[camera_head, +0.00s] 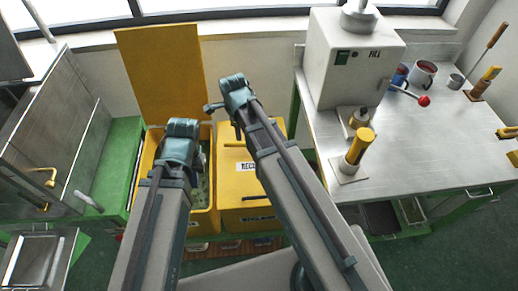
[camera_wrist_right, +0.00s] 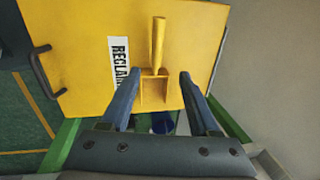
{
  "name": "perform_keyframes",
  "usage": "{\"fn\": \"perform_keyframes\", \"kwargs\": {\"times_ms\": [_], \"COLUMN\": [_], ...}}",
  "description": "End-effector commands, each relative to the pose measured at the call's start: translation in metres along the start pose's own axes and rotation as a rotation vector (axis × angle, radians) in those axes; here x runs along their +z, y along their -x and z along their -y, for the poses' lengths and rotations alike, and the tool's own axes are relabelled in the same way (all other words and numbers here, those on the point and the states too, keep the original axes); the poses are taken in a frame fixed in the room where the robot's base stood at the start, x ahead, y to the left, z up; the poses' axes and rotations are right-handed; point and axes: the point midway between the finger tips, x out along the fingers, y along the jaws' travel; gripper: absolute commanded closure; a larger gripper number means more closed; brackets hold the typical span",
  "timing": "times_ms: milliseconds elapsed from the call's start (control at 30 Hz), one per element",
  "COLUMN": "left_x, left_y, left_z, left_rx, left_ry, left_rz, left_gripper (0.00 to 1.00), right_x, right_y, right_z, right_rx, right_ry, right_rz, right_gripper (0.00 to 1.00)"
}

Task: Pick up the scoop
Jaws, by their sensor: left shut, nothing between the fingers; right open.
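The yellow scoop (camera_wrist_right: 157,45) shows in the right wrist view, with a straight handle pointing up the picture and a boxy body below. My right gripper (camera_wrist_right: 160,76) is open. Its two dark blue fingers stand on either side of the scoop's body, with a visible gap on each side. In the head view I cannot make out the scoop; my right arm may hide it. My left gripper (camera_head: 180,134) is shut and empty, above the open yellow bin (camera_head: 208,222). Its fingertips are hard to make out.
A closed yellow bin lid (camera_head: 232,180) with a label and dark handle lies right of the open bin. A raised yellow lid (camera_head: 163,65) stands behind. The steel bench (camera_head: 410,165) at right carries a white machine (camera_head: 350,60), several pots and tools. A green-edged counter stands left.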

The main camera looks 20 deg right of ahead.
Motion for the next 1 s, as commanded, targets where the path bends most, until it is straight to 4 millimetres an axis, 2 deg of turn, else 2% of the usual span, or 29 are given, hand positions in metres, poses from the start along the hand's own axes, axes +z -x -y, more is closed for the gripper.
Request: {"fn": "perform_keyframes", "kwargs": {"times_ms": [33,400,767,1000], "left_x": [-0.001,-0.004,-0.004,-0.005], "left_y": [-0.013,-0.063,-0.07,-0.093], "left_z": [-0.001,-0.006,-0.007,-0.009], "left_rx": [0.0,0.0,0.0,0.0], "left_ry": [0.0,0.0,-0.001,-0.001], "left_rz": [0.0,0.0,0.0,0.0], "left_gripper": [1.0,1.0,1.0,1.0], "right_x": [0.0,0.0,-0.001,-0.004], "right_y": [-0.014,-0.065,-0.072,-0.094], "right_z": [-0.001,-0.001,-0.001,-0.005], "right_rx": [0.0,0.0,0.0,0.0], "right_ry": [0.0,0.001,0.001,0.001], "right_rz": [0.0,0.0,0.0,0.0], "right_gripper": [0.38,0.38,0.38,0.38]}}
